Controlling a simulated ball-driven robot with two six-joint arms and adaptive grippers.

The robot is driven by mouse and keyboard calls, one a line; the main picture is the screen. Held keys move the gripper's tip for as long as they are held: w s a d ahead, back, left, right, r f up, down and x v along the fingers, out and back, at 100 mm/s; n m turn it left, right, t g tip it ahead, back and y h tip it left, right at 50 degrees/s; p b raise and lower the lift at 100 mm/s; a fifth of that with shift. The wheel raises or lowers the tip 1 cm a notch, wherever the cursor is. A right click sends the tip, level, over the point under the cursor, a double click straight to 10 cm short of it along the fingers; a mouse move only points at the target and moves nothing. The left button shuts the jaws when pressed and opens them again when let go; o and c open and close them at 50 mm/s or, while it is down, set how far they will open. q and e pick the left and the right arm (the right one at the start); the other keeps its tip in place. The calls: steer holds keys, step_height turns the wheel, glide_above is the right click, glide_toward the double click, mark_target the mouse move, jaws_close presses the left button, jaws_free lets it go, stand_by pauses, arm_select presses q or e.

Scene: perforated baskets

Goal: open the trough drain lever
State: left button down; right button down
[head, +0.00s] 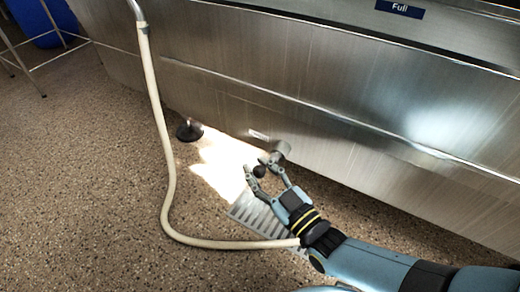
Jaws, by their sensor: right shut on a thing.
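The steel trough (330,120) fills the top and right of the head view. A grey drain fitting (281,150) sticks out below its lower edge, near the middle. The dark rounded end of the drain lever (260,171) shows beside this fitting. My right gripper (262,170) reaches in from the lower right, with its two fingers around the lever's dark end, shut on it. The fingers hide part of the lever, and its exact angle is hard to tell. My left gripper is not in view.
A cream hose (168,180) hangs down the trough's front and runs along the floor behind my right wrist. A floor grate (258,220) lies under the gripper. A dark trough foot (189,131) stands left.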

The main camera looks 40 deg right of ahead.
steer(key=shift+s+a, duration=0.1)
stand_by(0.3)
steer(key=c, duration=1)
jaws_free()
step_height(320, 180, up, 10)
